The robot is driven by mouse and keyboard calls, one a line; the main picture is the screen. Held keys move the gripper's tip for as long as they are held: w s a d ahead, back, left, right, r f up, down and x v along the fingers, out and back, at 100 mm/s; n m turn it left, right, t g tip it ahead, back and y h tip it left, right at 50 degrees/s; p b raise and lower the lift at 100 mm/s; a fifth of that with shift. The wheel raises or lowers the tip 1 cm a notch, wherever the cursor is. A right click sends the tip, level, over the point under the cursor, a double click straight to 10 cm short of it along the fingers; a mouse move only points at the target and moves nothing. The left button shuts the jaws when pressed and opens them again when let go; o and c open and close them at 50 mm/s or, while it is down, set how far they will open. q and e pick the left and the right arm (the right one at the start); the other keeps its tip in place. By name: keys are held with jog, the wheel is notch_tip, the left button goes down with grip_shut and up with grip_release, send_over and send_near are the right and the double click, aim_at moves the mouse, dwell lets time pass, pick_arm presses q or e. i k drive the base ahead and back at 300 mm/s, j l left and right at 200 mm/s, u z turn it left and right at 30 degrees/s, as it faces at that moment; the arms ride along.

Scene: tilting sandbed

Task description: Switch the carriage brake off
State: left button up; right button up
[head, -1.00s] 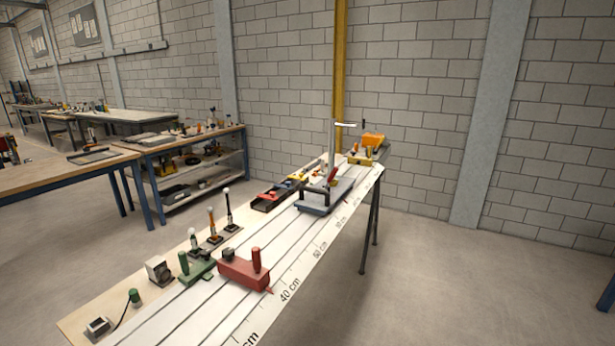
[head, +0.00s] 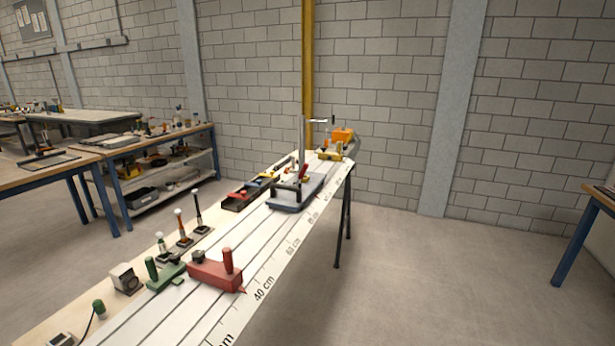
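A blue-grey carriage (head: 290,204) stands on the long white bench with the marked scale, toward its far half. A grey post (head: 302,145) with a short arm at its top rises from it. A small red lever (head: 304,172) shows at the carriage, beside the post. It is too small to tell whether it is the brake or how it is set. Neither of my grippers is in view.
The white bench (head: 219,318) carries a red block (head: 212,274) with an upright handle, a green block (head: 164,277) and several small levers on its left side. An orange device (head: 342,135) stands at the far end. Floor right of the bench is clear.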

aim_at(305, 167)
jog(key=i+l, duration=0.3)
jog(key=l, duration=0.15)
jog(key=i+l, duration=0.25)
jog(key=l, duration=0.2)
jog(key=i+l, duration=0.6)
jog(key=l, duration=0.25)
jog(key=i+l, duration=0.3)
jog(key=l, duration=0.15)
